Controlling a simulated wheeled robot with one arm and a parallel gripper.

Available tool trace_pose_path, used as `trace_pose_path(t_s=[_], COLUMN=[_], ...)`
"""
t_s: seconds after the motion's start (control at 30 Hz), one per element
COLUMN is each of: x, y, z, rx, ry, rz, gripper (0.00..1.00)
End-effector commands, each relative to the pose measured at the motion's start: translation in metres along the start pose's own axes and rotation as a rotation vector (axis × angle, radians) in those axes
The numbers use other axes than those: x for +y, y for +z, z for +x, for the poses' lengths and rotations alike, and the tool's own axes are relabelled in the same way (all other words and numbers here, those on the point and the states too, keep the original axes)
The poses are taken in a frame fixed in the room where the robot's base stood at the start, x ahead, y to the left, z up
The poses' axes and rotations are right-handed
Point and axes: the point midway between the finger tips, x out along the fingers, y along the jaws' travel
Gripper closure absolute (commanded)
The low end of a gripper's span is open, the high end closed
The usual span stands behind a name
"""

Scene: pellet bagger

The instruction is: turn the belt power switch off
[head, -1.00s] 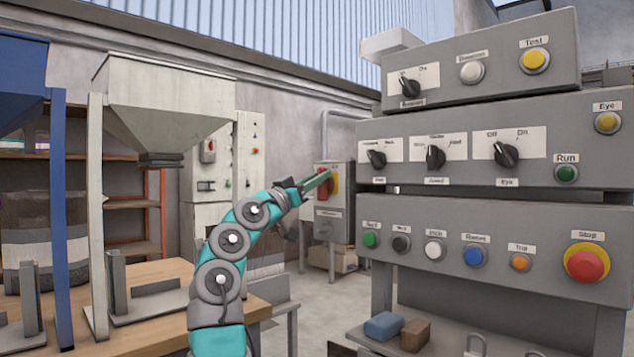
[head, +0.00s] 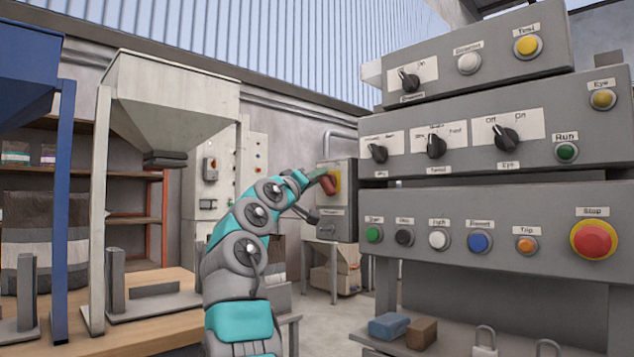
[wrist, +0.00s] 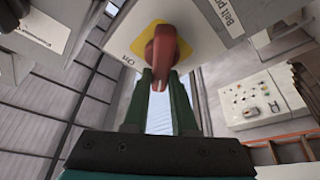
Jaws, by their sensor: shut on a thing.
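The belt power switch is a red handle (wrist: 162,52) on a yellow plate (wrist: 185,36) in the wrist view, with an "On" label beside the plate and a partly cut-off "Belt po..." label. In the head view the red handle (head: 328,185) sits on the front of a grey box (head: 331,232) beyond my arm. My gripper (wrist: 161,78) has its green fingers closed on the lower end of the handle, one on each side. In the head view my gripper (head: 314,176) partly covers the switch. I cannot tell the exact switch setting.
A grey control console (head: 460,222) with knobs and buttons, including a red Stop button (head: 593,239), stands close on the right. A hopper (head: 170,95) and a wooden bench (head: 160,325) are on the left. The floor between is partly open.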

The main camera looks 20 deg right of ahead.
Motion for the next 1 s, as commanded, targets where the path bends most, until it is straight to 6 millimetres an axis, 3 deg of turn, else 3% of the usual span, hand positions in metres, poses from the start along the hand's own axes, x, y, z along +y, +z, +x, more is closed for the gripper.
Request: trace_pose_path(t_s=[1.0], x=[-0.0006], y=[0.0010], z=[0.0013], rx=[0.000], ry=[-0.065], rz=[-0.165], gripper=[1.00])
